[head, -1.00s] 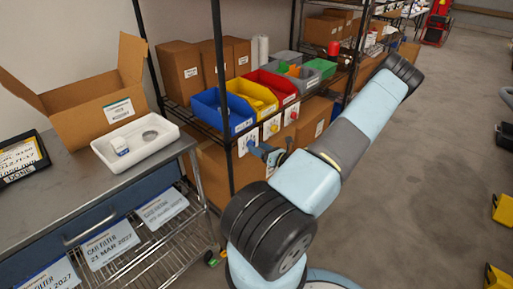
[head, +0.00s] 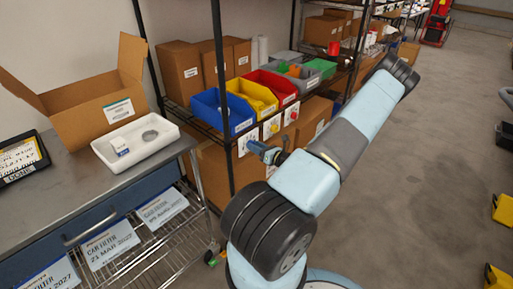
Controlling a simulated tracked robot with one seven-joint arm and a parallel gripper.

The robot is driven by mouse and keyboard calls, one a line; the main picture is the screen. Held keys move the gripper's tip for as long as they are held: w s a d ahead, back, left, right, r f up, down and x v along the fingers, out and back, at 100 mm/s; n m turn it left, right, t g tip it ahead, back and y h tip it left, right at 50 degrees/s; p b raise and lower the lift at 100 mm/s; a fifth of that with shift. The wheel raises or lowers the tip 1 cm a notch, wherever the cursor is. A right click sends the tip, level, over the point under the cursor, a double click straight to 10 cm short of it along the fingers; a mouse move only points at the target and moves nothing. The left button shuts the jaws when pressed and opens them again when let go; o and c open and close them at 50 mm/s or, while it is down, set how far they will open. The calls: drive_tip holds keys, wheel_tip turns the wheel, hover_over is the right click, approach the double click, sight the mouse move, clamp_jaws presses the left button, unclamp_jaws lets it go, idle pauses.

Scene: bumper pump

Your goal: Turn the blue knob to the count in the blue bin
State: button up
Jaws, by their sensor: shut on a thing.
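The blue bin (head: 228,113) stands at the left end of the row of bins on the wire shelf. What lies inside it is too small to tell. Below its front hangs a white dial plate (head: 243,137), partly covered by my gripper. The blue knob (head: 253,145) is on this plate, mostly hidden by the fingers. My gripper (head: 259,149) is at the plate, shut on the blue knob, with the arm reaching in from the right. The knob's pointing direction and the plate's marks cannot be read.
A yellow bin (head: 256,95) and a red bin (head: 277,86) sit to the right, with their own dial plates below. A black shelf post (head: 221,75) stands close to the blue bin. A bench with a white tray (head: 137,140) is at left.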

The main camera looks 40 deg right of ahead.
drive_tip(key=shift+c, duration=0.8)
drive_tip(key=shift+n, duration=0.3)
drive_tip(key=shift+a+n, duration=0.1)
drive_tip(key=shift+n, duration=3.4)
drive_tip(key=o, duration=1)
drive_tip(key=shift+o, duration=0.2)
